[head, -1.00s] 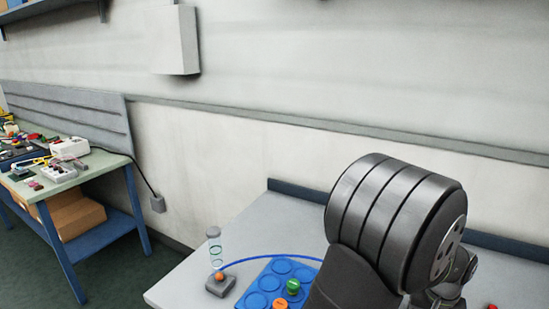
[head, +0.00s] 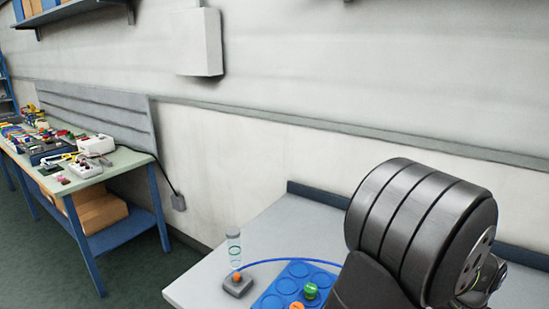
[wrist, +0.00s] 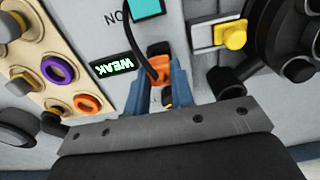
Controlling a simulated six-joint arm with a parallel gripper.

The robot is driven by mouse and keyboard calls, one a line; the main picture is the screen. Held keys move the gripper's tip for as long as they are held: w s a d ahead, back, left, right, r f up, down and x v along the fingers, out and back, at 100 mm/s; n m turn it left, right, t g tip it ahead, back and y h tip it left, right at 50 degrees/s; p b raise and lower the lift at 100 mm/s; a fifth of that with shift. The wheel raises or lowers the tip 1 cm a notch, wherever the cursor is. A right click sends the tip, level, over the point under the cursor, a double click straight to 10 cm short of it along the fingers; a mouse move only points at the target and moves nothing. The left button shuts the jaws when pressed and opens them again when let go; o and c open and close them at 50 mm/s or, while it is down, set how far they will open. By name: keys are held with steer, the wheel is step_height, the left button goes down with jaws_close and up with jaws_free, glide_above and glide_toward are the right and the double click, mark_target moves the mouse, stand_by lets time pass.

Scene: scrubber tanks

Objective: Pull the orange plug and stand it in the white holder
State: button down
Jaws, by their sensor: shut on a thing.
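In the wrist view, the orange plug (wrist: 159,70) is at a light grey panel, with a black cable running up from it. My gripper (wrist: 162,84) is shut on the plug, one blue-grey finger on each side. I cannot tell whether the plug is still seated, as its far end is hidden. I cannot make out the white holder in either view. My gripper is out of the head view, where my dark arm covers the lower right.
The head view shows a grey table (head: 205,287) with a blue tray (head: 268,301).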

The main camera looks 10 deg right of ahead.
steer(key=shift+r, duration=1.8)
steer(key=s+a, duration=0.1)
steer(key=a, duration=1.4)
steer(key=shift+s, duration=0.25)
steer(key=shift+f, duration=3.35)
steer(key=shift+f, duration=0.1)
steer(key=shift+f, duration=0.9)
